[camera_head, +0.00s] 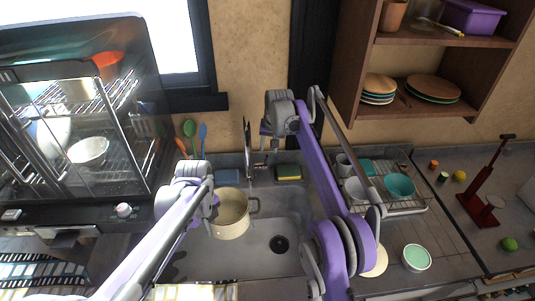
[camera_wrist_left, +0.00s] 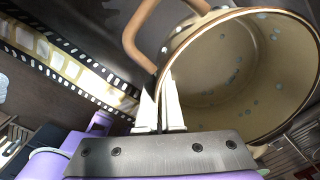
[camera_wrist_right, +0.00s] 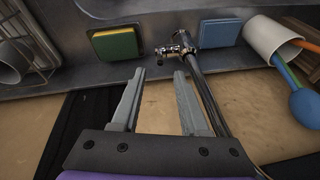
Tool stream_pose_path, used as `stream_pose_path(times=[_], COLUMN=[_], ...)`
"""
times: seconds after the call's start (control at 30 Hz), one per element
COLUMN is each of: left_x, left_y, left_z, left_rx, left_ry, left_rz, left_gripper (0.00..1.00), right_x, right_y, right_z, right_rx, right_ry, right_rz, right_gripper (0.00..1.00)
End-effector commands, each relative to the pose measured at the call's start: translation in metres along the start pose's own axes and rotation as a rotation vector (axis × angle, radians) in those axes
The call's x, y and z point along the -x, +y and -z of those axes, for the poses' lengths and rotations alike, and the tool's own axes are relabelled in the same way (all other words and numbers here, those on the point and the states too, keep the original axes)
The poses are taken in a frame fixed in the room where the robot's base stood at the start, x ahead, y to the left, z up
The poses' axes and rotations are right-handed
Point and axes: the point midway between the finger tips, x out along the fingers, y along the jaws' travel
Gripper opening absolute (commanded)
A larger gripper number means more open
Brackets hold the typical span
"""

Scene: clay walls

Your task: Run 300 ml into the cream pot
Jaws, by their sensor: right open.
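The cream pot (camera_head: 230,222) stands upright in the sink (camera_head: 262,262), its rim wide open in the left wrist view (camera_wrist_left: 235,75). Its inside is cream with pale spots; no water stream shows. My left gripper (camera_head: 212,203) is at the pot's rim. In the left wrist view its fingers (camera_wrist_left: 160,103) are close together with the rim between them, beside a brown handle (camera_wrist_left: 143,30). The metal tap (camera_head: 248,150) rises behind the sink. My right gripper (camera_head: 268,140) is open and empty near the tap; the tap's handle (camera_wrist_right: 178,50) shows beyond its fingers (camera_wrist_right: 160,98).
A green-yellow sponge (camera_head: 288,172) and blue sponge (camera_head: 227,176) lie behind the sink. A dish rack (camera_head: 410,205) with cups and bowls stands right. A white-green bowl (camera_head: 416,258) is near the front. My right arm crosses over the sink's right side.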

Motion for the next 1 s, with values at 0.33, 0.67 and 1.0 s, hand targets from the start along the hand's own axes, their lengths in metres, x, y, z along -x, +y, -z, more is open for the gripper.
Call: stream_pose_path(times=[0.33,0.67,1.0], left_x=[0.001,0.001,0.001], left_y=[0.000,0.000,0.000], left_z=[0.000,0.000,0.000], left_rx=[0.000,0.000,0.000], left_ry=[0.000,0.000,0.000], left_rz=[0.001,0.001,0.001], left_gripper=[0.00,0.00,0.00], right_x=[0.010,0.029,0.032], right_y=[0.000,-0.003,-0.002], right_z=[0.000,-0.005,-0.010], right_rx=[0.000,0.190,0.395], right_ry=[0.000,0.045,0.090], right_rz=[0.000,-0.013,-0.036], right_gripper=[0.44,0.44,0.44])
